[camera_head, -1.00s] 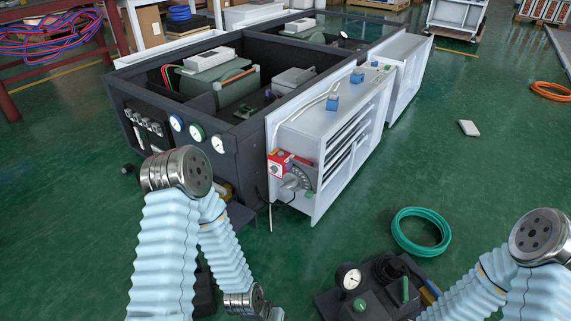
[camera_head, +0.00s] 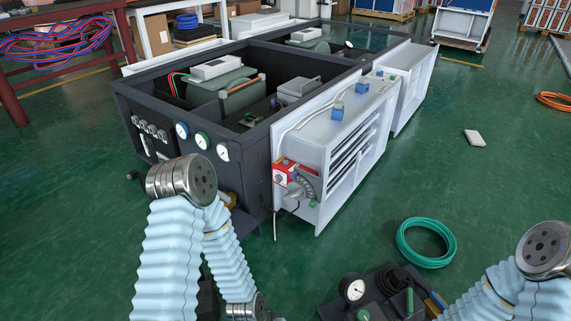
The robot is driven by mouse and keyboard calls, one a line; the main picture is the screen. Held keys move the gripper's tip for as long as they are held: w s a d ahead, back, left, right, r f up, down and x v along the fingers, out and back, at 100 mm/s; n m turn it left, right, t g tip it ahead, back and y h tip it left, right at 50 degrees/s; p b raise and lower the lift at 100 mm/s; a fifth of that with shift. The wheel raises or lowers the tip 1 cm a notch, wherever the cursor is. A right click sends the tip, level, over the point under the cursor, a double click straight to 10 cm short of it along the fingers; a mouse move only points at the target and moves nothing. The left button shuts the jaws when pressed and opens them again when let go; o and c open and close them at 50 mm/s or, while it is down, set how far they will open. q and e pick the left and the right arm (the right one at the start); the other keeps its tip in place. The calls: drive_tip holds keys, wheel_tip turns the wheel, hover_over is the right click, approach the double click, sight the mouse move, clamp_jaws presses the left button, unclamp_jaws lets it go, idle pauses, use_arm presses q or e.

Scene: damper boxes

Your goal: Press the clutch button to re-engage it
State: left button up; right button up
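A red and white actuator (camera_head: 284,169) is mounted on the near end of the white damper box (camera_head: 345,105), beside a grey dial plate (camera_head: 307,183). A grey rounded part sits just below it, and a small green piece (camera_head: 312,204) is to its lower right. The clutch button is too small to make out with certainty. My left arm, in a light blue sleeve, rises at the lower left, with its metal joint left of the actuator. My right arm is at the lower right, well away from the box. Neither gripper is in the picture.
A dark open-topped cabinet with gauges (camera_head: 203,140) adjoins the damper box on its left. A green hose coil (camera_head: 427,259) and a dark tray with a gauge (camera_head: 353,290) lie on the floor in front.

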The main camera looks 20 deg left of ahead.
use_arm(q)
clamp_jaws()
idle(1.4)
